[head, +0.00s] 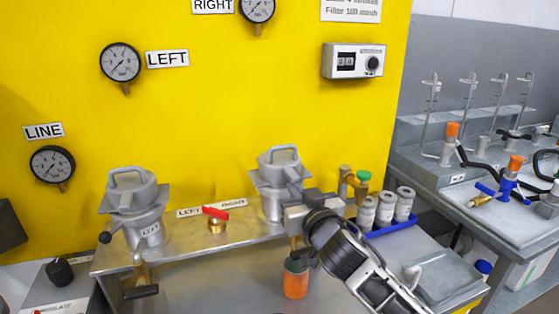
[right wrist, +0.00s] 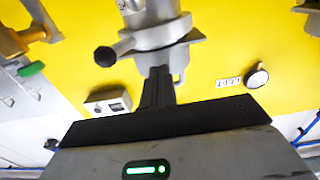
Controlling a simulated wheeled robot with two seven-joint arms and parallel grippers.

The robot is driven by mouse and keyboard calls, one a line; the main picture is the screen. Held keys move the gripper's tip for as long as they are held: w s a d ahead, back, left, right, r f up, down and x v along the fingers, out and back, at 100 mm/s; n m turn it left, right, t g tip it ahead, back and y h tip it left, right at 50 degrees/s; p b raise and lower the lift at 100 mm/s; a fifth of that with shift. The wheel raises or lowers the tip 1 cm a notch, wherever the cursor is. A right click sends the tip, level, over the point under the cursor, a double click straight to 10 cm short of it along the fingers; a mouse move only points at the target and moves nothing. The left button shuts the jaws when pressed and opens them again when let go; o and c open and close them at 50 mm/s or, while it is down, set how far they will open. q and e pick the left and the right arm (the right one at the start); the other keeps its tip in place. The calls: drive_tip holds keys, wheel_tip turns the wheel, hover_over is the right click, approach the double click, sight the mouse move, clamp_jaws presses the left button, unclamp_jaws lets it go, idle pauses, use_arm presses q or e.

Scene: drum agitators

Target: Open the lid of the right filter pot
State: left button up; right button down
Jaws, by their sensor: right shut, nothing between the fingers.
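The right filter pot (head: 272,207) is a grey metal pot on the steel bench, in front of the yellow wall. Its lid (head: 279,160) is down on top and has a loop handle. My right gripper (head: 293,183) is in front of this pot and partly covers it in the head view. In the right wrist view the pot (right wrist: 155,22) appears upside down, with a black ball knob (right wrist: 105,56) on a side lever. The shut, empty fingers (right wrist: 159,72) point at the lid's handle; contact cannot be told. My left gripper is out of view.
The left filter pot (head: 146,228) stands at the left, lid down. A red-handled valve (head: 216,215) sits between the pots. White jars (head: 385,210) in a blue tray and a green-capped brass valve (head: 362,178) stand at the right. An orange jar (head: 296,281) is below my gripper.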

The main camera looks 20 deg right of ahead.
sight(296, 177)
idle(0.5)
drive_tip(key=shift+w+r, duration=0.15)
drive_tip(key=shift+r, duration=0.9)
drive_tip(key=shift+w+r, duration=0.15)
drive_tip(key=shift+r, duration=0.85)
drive_tip(key=shift+w+r, duration=0.25)
drive_tip(key=shift+r, duration=0.35)
drive_tip(key=shift+w+r, duration=0.25)
drive_tip(key=shift+r, duration=0.35)
drive_tip(key=shift+w+r, duration=0.25)
drive_tip(key=shift+r, duration=0.35)
drive_tip(key=shift+w+a+r, duration=0.1)
drive_tip(key=shift+w+r, duration=0.5)
drive_tip(key=shift+r, duration=0.2)
drive_tip(key=shift+w+r, duration=0.55)
drive_tip(key=shift+r, duration=0.25)
